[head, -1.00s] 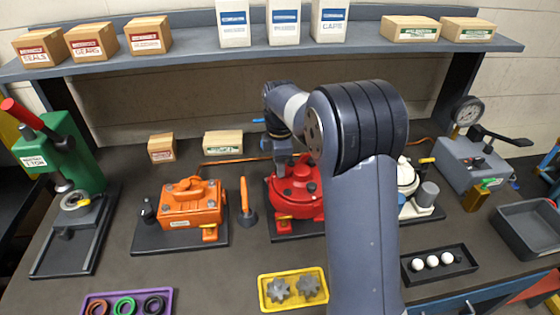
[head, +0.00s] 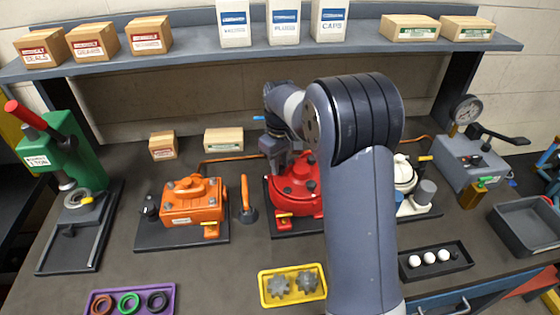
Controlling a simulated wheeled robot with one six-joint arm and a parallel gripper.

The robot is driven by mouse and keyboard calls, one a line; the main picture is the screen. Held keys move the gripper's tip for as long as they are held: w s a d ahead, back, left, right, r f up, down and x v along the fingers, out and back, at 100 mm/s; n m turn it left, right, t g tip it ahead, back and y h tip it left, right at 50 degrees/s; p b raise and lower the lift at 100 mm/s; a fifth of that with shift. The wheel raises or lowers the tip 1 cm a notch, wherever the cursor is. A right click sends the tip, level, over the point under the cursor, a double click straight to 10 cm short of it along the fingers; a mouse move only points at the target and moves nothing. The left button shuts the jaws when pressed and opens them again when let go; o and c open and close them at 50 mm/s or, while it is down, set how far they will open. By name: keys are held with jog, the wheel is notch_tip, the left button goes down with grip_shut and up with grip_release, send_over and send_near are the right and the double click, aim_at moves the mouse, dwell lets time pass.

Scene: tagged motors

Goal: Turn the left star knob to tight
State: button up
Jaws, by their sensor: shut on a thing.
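The red motor housing (head: 300,188) stands on a dark plate at the middle of the bench, with small dark knobs on its top. My gripper (head: 282,169) points down at the back left of this red housing. It is shut on what appears to be the left star knob there. The fingertips and the knob are mostly hidden and too small to make out clearly. No marking for tight can be read. My arm covers the right side of the red housing.
An orange motor (head: 193,203) and an upright orange-handled tool (head: 246,202) stand to the left. A white motor (head: 405,175) is partly behind my arm. A yellow tray (head: 262,296) with two grey star-shaped parts lies in front. The shelf (head: 190,62) overhangs the back.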

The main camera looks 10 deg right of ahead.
jog(key=m, duration=0.7)
jog(key=shift+w+r, duration=0.1)
jog(key=shift+r, duration=0.2)
jog(key=m, duration=0.6)
jog(key=shift+m+p, duration=0.4)
jog(key=m, duration=1.1)
jog(key=o, duration=0.6)
jog(key=shift+o, duration=0.5)
jog(key=shift+f, duration=0.1)
